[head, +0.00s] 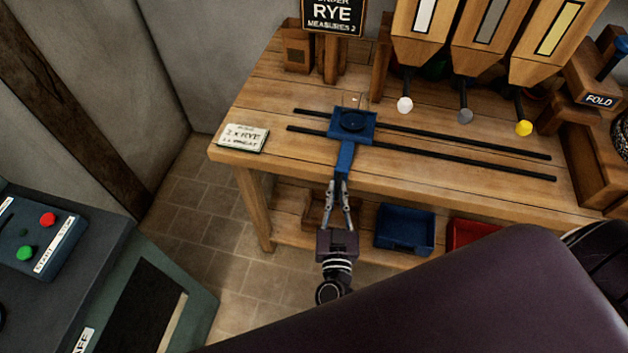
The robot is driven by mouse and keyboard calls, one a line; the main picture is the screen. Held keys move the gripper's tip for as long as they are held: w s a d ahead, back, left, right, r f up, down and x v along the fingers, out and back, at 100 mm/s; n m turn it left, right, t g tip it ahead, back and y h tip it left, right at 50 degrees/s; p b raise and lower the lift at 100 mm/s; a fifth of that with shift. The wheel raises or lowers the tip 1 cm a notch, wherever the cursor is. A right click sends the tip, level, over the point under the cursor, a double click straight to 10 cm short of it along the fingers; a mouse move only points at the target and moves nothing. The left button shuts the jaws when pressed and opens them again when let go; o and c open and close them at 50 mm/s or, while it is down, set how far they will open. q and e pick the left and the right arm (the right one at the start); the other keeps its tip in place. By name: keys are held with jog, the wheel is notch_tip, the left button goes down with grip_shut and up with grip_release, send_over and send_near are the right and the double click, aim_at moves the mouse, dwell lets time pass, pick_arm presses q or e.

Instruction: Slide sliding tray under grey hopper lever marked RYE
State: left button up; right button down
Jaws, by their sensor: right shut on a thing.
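The blue sliding tray (367,128) sits on two dark rails (470,145) near their left end. Its blue handle (345,158) sticks out over the table's front edge. My right gripper (338,184) is shut on the end of this handle. The grey hopper lever (465,116), with a grey knob, hangs under the middle hopper (480,62), to the right of the tray. I can read no RYE mark on this lever. A black sign (333,14) at the back reads RYE, MEASURES 2. My left gripper is not in view.
A white-knobbed lever (405,104) and a yellow-knobbed lever (524,127) flank the grey one. A paper card (243,137) lies at the table's left. A blue bin (404,232) and a red bin (470,234) are on the lower shelf. The rails right of the tray are clear.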

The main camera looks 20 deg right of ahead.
jog(key=s+d+p, duration=0.1)
jog(key=s+d, duration=0.5)
jog(key=d, duration=0.3)
jog(key=s+d+p, duration=0.2)
jog(key=s+d, duration=0.5)
jog(key=d, duration=0.2)
jog(key=shift+d, duration=0.35)
jog(key=shift+w+f, duration=0.1)
jog(key=c, duration=2.3)
grip_release()
jog(key=shift+o, duration=0.2)
jog(key=v, duration=1.2)
